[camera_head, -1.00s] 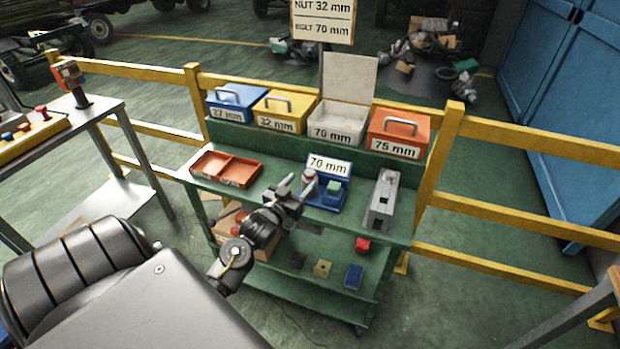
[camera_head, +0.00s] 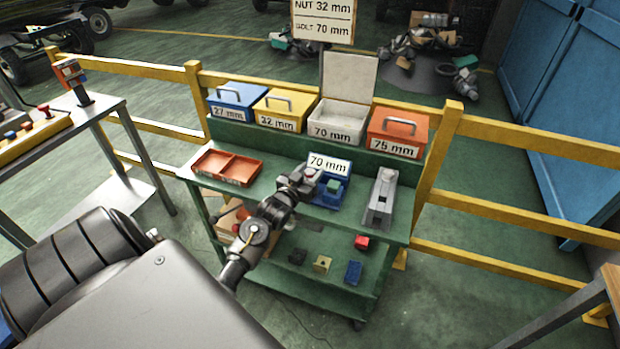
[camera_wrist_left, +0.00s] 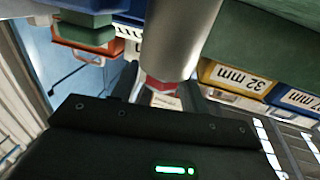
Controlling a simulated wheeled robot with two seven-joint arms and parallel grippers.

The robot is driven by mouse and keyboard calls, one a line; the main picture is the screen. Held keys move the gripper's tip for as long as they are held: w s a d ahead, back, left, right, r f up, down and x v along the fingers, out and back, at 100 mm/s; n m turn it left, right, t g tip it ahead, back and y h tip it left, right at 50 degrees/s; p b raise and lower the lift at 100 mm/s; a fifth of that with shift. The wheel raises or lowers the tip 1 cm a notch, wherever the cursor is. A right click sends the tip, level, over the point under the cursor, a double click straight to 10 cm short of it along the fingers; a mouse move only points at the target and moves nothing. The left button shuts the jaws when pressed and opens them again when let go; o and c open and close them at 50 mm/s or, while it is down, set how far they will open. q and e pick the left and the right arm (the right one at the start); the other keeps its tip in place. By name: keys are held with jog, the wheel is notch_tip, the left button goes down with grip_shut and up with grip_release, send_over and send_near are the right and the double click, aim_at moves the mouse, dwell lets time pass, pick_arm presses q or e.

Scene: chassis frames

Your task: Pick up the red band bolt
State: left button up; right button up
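The red band bolt (camera_head: 310,172) stands at the left side of the blue 70 mm fixture (camera_head: 334,200) and is mostly hidden by my left gripper in the head view. In the left wrist view its bare metal cylinder (camera_wrist_left: 182,40) is large and close, with the red band (camera_wrist_left: 161,85) at its lower end. My left gripper (camera_head: 306,178) is at the bolt. Its dark fingers (camera_wrist_left: 164,88) lie on either side of the red band and look open, though any contact is hard to make out. My right gripper is not in view.
An orange divided tray (camera_head: 226,168) lies left on the green bench, and a grey metal block (camera_head: 381,200) stands right. Behind are blue, yellow and orange lidded boxes and an open 70 mm box (camera_head: 338,122). Small coloured blocks lie on the lower shelf.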

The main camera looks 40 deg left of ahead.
pick_arm(q)
grip_shut()
jog(key=shift+r, duration=0.1)
notch_tip(320, 180, up, 10)
jog(key=shift+f+b, duration=0.1)
jog(key=shift+b, duration=0.6)
